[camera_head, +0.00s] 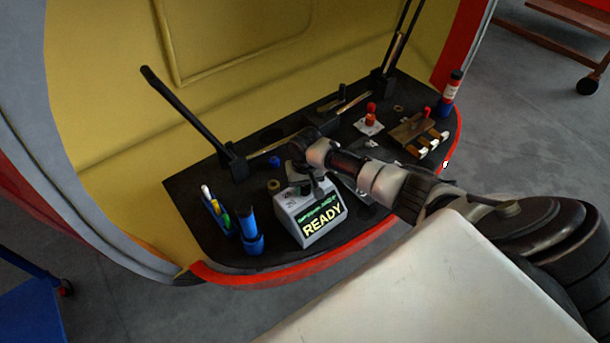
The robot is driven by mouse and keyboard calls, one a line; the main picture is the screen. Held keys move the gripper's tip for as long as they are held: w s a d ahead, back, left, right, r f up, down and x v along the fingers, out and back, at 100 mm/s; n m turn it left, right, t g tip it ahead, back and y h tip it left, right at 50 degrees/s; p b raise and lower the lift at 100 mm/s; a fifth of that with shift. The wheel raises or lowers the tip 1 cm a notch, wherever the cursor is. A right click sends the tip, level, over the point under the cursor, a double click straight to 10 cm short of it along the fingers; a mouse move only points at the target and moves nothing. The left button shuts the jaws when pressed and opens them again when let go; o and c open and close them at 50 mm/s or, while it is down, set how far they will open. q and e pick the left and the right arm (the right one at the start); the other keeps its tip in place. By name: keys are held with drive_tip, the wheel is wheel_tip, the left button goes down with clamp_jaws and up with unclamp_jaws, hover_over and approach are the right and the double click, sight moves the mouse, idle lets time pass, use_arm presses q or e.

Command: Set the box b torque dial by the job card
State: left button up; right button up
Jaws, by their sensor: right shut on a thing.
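A grey box (311,222) with a lit green and white display reading "READY" stands at the front of the dark work surface. The upper display line is too small to read for certain. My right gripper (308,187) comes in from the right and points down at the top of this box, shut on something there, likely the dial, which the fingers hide. Which box is box b I cannot tell. A white card-like piece (368,127) lies behind, with a red knob-like object (371,110) on it. I see no readable job card. My left gripper is not in view.
A blue cylindrical holder (251,235) and a blue cup of pens (215,217) stand left of the box. Two black levers (190,115) rise at the back.

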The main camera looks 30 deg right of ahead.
drive_tip(key=shift+n, duration=0.6)
drive_tip(key=o, duration=0.9)
wheel_tip(320, 180, up, 11)
drive_tip(key=shift+f, duration=0.1)
idle(0.4)
